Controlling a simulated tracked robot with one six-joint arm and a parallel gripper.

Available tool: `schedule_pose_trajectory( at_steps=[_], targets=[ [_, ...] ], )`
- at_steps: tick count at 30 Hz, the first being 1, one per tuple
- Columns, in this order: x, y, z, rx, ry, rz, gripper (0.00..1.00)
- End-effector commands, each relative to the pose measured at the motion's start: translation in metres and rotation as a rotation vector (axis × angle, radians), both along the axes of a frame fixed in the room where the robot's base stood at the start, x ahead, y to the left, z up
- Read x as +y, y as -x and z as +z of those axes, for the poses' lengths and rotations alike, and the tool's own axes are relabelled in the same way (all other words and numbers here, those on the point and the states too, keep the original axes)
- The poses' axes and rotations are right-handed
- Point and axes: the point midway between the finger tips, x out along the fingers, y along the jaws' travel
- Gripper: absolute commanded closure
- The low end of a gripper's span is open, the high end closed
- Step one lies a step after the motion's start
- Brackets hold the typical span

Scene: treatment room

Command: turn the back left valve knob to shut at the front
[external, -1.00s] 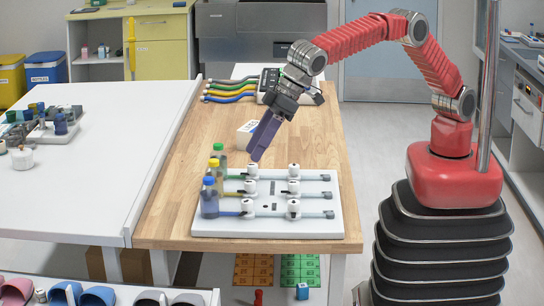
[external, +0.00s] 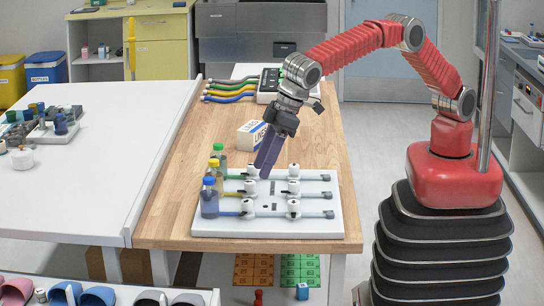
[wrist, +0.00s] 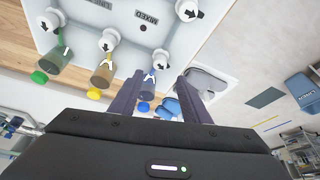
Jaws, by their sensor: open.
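A white valve board (external: 270,222) lies on the wooden bench with several white knobs in a left and a right column. The back left knob (external: 252,171) is on the line of the green-capped bottle; in the wrist view this knob (wrist: 50,19) is at upper left, with a black pointer. My gripper (external: 264,174) points down just right of that knob in the external view, and partly overlaps the board. Whether it touches anything, I cannot tell. In the wrist view its two fingers (wrist: 156,80) are apart with nothing held between them.
Green-, yellow- and blue-capped bottles (external: 210,200) stand along the board's left edge. The middle left knob (external: 250,187) and back right knob (external: 294,170) are close to my gripper. A white box (external: 250,132) lies behind the board.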

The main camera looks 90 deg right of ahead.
Motion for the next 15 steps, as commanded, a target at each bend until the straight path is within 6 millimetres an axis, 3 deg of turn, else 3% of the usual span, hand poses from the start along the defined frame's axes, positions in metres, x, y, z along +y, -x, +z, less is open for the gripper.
schedule_pose_trajectory(
  at_steps=[15],
  targets=[
    [0.008,-0.03,-0.075,0.001,0.0,0.0,0.57]
  ],
)
